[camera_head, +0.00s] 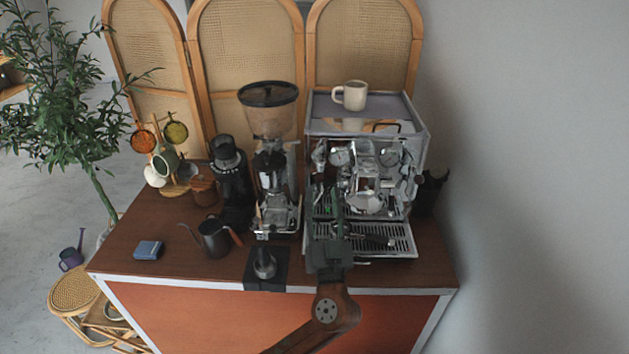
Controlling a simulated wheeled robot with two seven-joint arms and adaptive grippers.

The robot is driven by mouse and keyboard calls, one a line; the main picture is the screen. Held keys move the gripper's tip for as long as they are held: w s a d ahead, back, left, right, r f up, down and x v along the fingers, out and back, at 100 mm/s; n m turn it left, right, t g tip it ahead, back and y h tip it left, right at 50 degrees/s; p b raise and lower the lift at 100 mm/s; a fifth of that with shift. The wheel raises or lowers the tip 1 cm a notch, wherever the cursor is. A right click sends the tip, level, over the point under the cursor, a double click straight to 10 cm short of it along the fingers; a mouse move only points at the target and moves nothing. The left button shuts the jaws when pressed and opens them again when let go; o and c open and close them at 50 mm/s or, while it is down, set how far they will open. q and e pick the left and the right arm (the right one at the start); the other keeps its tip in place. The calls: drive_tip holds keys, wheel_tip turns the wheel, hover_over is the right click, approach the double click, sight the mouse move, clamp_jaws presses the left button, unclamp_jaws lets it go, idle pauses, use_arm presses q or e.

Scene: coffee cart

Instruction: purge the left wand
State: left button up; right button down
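The espresso machine (408,165) stands at the back right of the cart, chrome-fronted, with a slatted drip tray (398,238). My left gripper (337,190) reaches up from below in front of the left half of the machine, over the drip tray's left part. Its fingers are narrow in this view, and whether they are open or touch anything cannot be told. A knob (319,155) sits at the machine's upper left front. The left wand is hard to make out among the chrome parts and the gripper. My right gripper is not in view.
A cream mug (354,95) stands on the machine's top. A grinder (268,140) stands close to the machine's left. The counter's front right is clear.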

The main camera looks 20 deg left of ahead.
sight(321, 177)
use_arm(q)
drive_tip(key=x, duration=0.6)
drive_tip(key=shift+w+r, duration=0.1)
clamp_jaws()
idle(0.3)
